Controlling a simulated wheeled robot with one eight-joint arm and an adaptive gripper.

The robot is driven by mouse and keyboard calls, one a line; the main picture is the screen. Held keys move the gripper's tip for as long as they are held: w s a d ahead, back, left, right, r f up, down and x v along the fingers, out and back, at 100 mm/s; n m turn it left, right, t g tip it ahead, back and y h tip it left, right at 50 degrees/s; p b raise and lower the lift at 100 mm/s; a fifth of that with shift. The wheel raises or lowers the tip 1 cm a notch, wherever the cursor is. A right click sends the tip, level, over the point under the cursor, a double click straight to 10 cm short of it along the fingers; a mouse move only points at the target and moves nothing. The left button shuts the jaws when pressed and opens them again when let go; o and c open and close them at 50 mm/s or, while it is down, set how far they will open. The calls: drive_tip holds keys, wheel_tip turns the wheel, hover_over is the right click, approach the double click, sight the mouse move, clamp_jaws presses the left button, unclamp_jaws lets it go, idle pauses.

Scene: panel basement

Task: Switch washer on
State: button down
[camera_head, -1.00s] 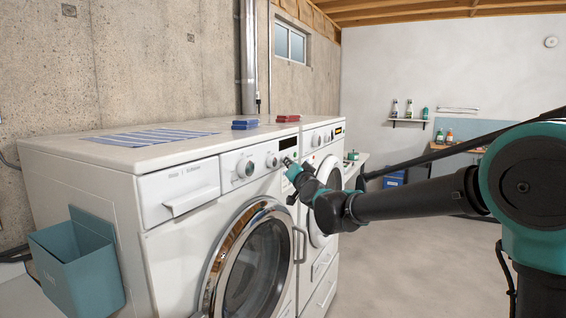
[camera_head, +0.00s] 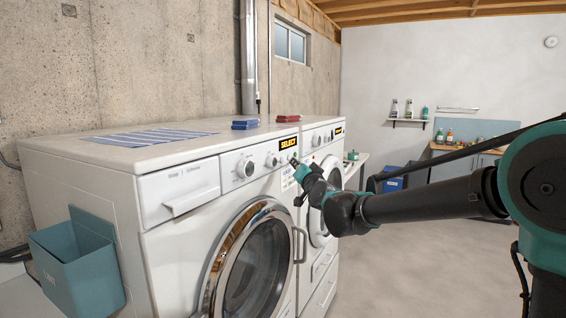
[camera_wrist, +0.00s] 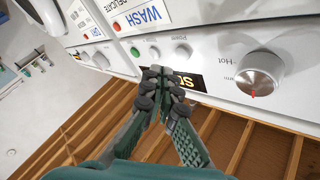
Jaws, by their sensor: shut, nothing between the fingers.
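The washer (camera_head: 172,262) is the white front-loading machine nearest me, with its round door closed. Its panel has two knobs and a display (camera_head: 288,143) lit yellow with "SELECT". My gripper (camera_head: 296,165) is shut and empty, just in front of the panel, below and right of the display. In the wrist view, my gripper's fingertips (camera_wrist: 163,73) cover part of the panel and of the lit display (camera_wrist: 187,81). A green button (camera_wrist: 135,52) shows just left of the fingertips, with a silver knob (camera_wrist: 260,74) to the right. I cannot tell whether the fingertips touch the panel.
A second white machine (camera_head: 325,140) with a lit display stands right beside the washer. A striped cloth (camera_head: 165,136), blue boxes (camera_head: 245,125) and red boxes (camera_head: 288,118) lie on top. A teal bin (camera_head: 85,275) hangs on the washer's left side. The floor to the right is clear.

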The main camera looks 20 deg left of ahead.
drive_tip(key=shift+s+d, duration=0.2)
drive_tip(key=shift+d, duration=2.1)
